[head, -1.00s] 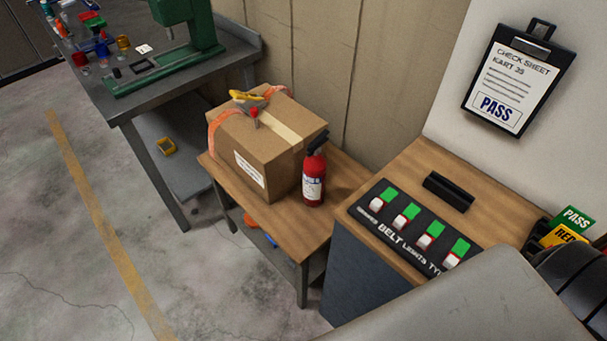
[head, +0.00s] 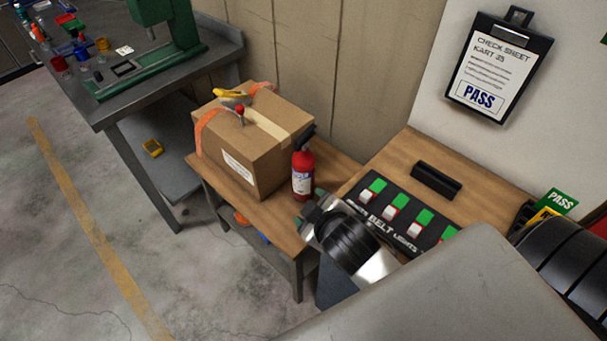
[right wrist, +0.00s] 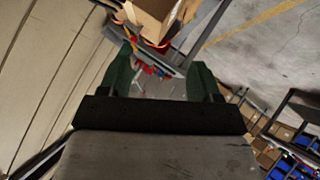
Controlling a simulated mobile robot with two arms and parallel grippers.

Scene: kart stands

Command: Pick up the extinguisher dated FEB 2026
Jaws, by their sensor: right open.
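A red extinguisher (head: 303,178) with a white label stands upright on the small wooden table (head: 276,222), just right of the cardboard box. The label's date is too small to read, and its top is partly lost against a dark shape. My right arm reaches in from the lower right of the head view, its wrist just in front of and right of the extinguisher. In the right wrist view my right gripper (right wrist: 163,60) has its two green fingers apart, with nothing held between them. I cannot make out the extinguisher in that view. My left gripper is out of view.
The cardboard box (head: 240,150) with orange straps and a yellow-handled tool on top crowds the extinguisher's left side. A switch panel (head: 390,212) sits on the wooden cabinet at right. A grey workbench (head: 200,72) stands behind left; the floor at left is clear.

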